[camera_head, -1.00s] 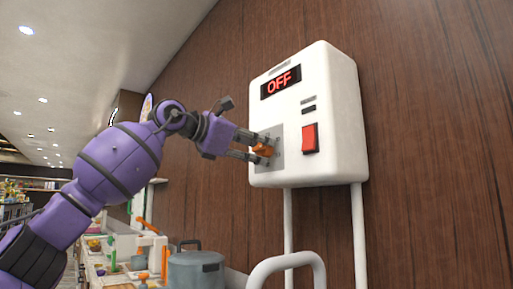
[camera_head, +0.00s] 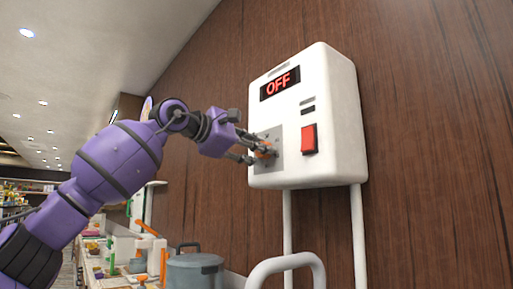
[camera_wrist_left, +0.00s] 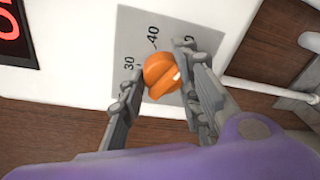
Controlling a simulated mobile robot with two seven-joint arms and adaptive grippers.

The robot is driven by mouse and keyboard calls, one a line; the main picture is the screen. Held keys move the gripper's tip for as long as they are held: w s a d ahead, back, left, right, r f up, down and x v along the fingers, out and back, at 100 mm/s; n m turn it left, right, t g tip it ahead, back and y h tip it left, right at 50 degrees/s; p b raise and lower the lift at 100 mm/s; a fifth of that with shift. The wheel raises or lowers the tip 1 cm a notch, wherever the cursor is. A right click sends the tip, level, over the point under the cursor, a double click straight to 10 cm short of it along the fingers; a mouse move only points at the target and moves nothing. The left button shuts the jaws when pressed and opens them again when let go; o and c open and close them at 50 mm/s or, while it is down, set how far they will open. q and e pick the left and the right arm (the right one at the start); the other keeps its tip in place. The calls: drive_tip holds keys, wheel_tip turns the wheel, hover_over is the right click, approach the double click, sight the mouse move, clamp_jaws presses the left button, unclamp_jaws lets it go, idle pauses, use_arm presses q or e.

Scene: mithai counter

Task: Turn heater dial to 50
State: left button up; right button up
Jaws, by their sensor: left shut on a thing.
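The white heater box (camera_head: 340,115) hangs on the wall, and its display (camera_head: 280,82) reads OFF in red. The orange dial (camera_wrist_left: 160,72) sits on a grey plate (camera_wrist_left: 135,35) marked 30 and 40; another mark beside the right finger is partly hidden. A white mark on the dial faces the lower right in the left wrist view, away from 30 and 40. My left gripper (camera_head: 264,147) is shut on the dial, one finger on each side, as the left wrist view (camera_wrist_left: 162,62) also shows. My right gripper is out of view.
A red switch (camera_head: 309,138) is on the box front, right of the dial. White pipes (camera_head: 358,235) run down below the box. A steel pot (camera_head: 195,270) and a cluttered counter lie below my left arm. A white curved rail (camera_head: 290,263) stands in front.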

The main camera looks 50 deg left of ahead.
use_arm(q)
drive_tip(key=shift+s+a+r, duration=0.15)
drive_tip(key=shift+r, duration=0.3)
drive_tip(key=o, duration=0.8)
drive_tip(key=shift+o, duration=1.2)
drive_tip(key=shift+w+f, duration=0.15)
drive_tip(key=shift+w, duration=0.05)
drive_tip(key=shift+s+f, duration=0.1)
drive_tip(key=shift+s, duration=0.1)
drive_tip(key=s+r, duration=0.1)
drive_tip(key=s, duration=1)
drive_tip(key=shift+s+a, duration=0.25)
drive_tip(key=shift+s, duration=0.15)
